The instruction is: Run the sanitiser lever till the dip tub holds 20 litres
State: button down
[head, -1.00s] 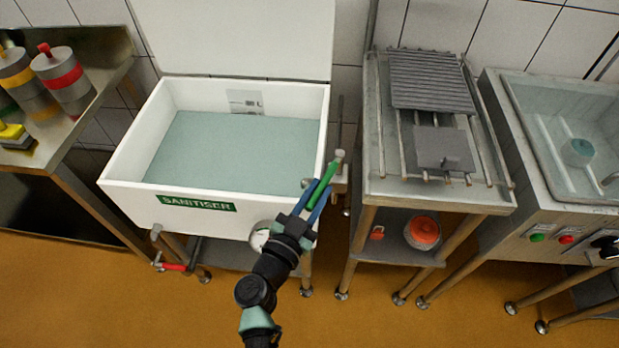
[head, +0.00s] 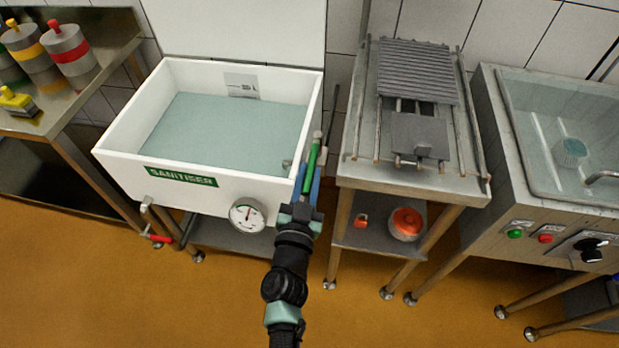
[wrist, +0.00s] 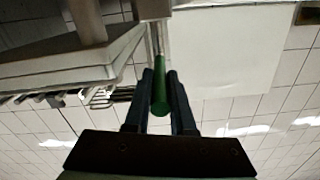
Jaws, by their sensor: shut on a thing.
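The white dip tub (head: 118,163) with a green SANITISER label (head: 181,176) stands left of centre, holding pale blue-green liquid (head: 225,130). A small level plate (head: 241,85) is on its back inner wall; its figures are too small to read. A round dial (head: 248,215) is on the tub's front. The lever with a green handle (head: 311,168) is at the tub's right side. My gripper (head: 307,180) is shut on the green handle, blue fingers on either side of it. In the wrist view the handle (wrist: 160,93) lies between my gripper's fingers (wrist: 158,100).
A red-handled drain valve (head: 160,239) hangs below the tub's left front. A steel rack table (head: 415,183) stands close to the right of the lever, with a control-panelled basin (head: 483,140) beyond. A shelf with coloured-banded weights (head: 72,55) is at left. The front floor is clear.

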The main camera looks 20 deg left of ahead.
jog(key=shift+d, duration=0.1)
jog(key=c, duration=0.8)
grip_release()
jog(key=shift+o, duration=0.2)
jog(key=s+d, duration=0.2)
jog(key=s, duration=1)
jog(key=shift+s+p, duration=0.4)
jog(key=shift+p, duration=0.05)
